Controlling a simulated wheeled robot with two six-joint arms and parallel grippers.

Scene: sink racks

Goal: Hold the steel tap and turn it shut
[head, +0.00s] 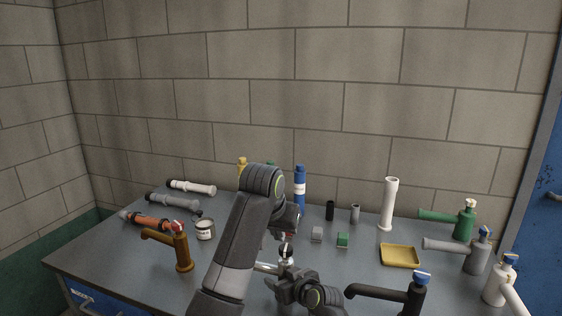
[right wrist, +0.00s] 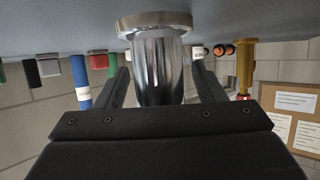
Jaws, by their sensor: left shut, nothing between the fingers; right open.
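The steel tap (head: 264,267) stands near the middle of the bench. In the head view its spout points left, and my arms hide much of its body. My left gripper (head: 288,234) is shut and empty, just above the top of the tap; whether it touches the handle I cannot tell. My right gripper (head: 283,281) is low in front of the tap. In the right wrist view, which is upside down, the chrome tap body (right wrist: 158,70) stands between the open fingers of my right gripper (right wrist: 160,92), with its round base on the bench.
A bronze tap (head: 182,252) stands left, and a black tap (head: 385,293) stands close on the right. Green, grey and white taps line the right edge. A yellow tray (head: 400,256), small blocks, a blue bottle (head: 299,187) and a tin (head: 205,230) sit around behind.

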